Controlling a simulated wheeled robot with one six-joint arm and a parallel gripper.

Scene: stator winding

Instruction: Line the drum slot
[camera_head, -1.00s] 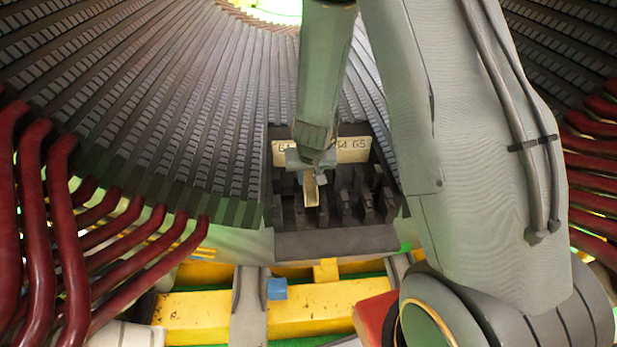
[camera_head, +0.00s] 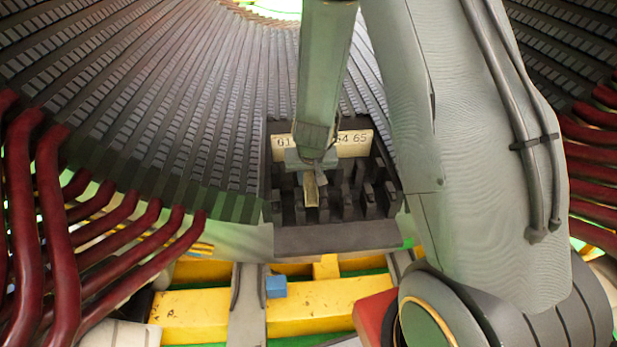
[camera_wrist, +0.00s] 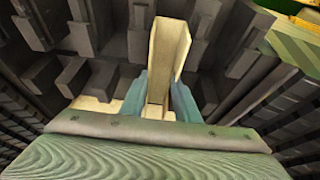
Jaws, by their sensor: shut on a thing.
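My gripper (camera_head: 310,170) is in front of the dark slotted block, and its bluish jaws (camera_wrist: 160,98) are shut on a tan, channel-shaped slot liner (camera_wrist: 165,60). The liner also shows below the jaws in the head view (camera_head: 311,190). It is a thin folded piece with an open long side, pointing toward the block's slots. The dark block (camera_head: 335,240) has upright posts with gaps between them and sits at the lower edge of the ribbed drum (camera_head: 150,110). I cannot tell whether the liner's far end touches the block.
A pale number plate (camera_head: 355,143) is at the back of the block, partly hidden by my arm. Dark red bent bars (camera_head: 50,220) crowd the left, with more at the right (camera_head: 590,170). Yellow beams (camera_head: 320,305) and a small blue block (camera_head: 276,287) lie below.

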